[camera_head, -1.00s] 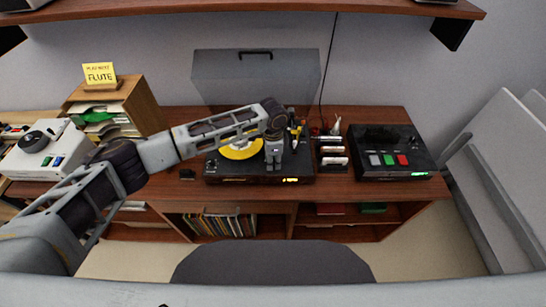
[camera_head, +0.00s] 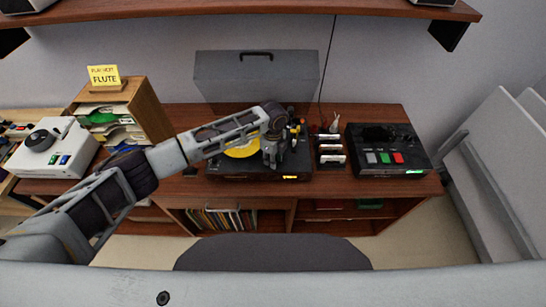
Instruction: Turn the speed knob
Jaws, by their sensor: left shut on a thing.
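A black turntable (camera_head: 228,169) with a yellow record (camera_head: 243,150) stands on the brown desk, its grey lid (camera_head: 255,77) raised behind it. My left arm reaches in from the left across the turntable. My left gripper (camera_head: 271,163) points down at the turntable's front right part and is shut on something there. The gripper hides what it holds; I cannot make out the speed knob. A small orange light (camera_head: 290,177) glows on the turntable's front edge, right of the gripper. My right gripper is not in view.
A black box with coloured buttons (camera_head: 384,157) stands right of the turntable, past a small rack (camera_head: 331,150). A white device (camera_head: 52,147) and a wooden paper sorter (camera_head: 148,106) with a yellow "FLUTE" note (camera_head: 104,76) stand left. A grey chair (camera_head: 272,254) is in front.

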